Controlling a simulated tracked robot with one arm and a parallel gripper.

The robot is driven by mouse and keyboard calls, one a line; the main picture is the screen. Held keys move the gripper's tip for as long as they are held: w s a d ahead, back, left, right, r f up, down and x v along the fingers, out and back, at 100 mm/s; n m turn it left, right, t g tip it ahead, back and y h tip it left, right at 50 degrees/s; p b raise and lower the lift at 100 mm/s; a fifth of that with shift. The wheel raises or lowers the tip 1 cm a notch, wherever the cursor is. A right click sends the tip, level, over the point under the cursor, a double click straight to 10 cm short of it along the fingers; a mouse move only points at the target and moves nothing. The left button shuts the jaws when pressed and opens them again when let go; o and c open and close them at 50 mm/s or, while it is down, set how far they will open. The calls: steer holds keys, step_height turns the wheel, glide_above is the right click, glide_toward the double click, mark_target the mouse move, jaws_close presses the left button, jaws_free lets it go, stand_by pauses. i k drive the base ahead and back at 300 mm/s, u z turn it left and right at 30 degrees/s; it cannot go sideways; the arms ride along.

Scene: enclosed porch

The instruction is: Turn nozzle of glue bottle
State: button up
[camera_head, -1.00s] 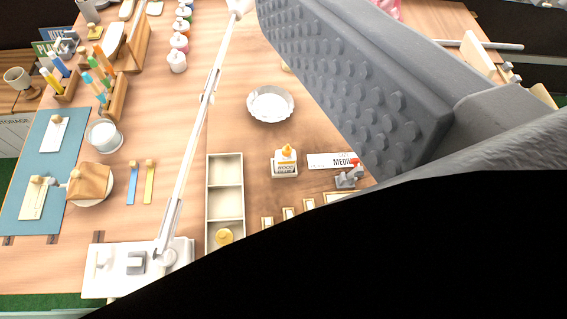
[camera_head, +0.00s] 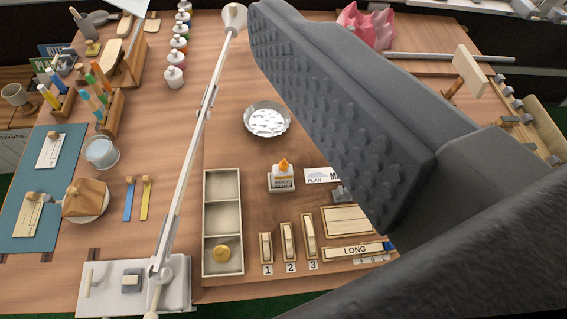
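The glue bottle (camera_head: 282,182) is small and white, with a "WOOD" label and an orange nozzle (camera_head: 283,164) on top. It stands upright on the brown work area near the middle of the view. My gripper (camera_head: 325,105) shows as one large dark grey finger with a bumpy face, reaching in from the right. It is to the upper right of the bottle in the picture and does not cover it. No second finger can be made out, and nothing is seen held. Which way the nozzle is turned is too small to tell.
A white lamp arm (camera_head: 197,130) crosses left of the bottle. A fluted dish (camera_head: 267,121) lies behind it, a compartment tray (camera_head: 222,186) to its left. Numbered wooden pieces (camera_head: 289,243) and a "LONG" block (camera_head: 352,251) lie in front. A "PLAN" card (camera_head: 318,175) lies to its right.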

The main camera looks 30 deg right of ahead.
mark_target(284, 165)
steer(key=z, duration=0.4)
steer(key=i, duration=0.35)
steer(key=z, duration=0.65)
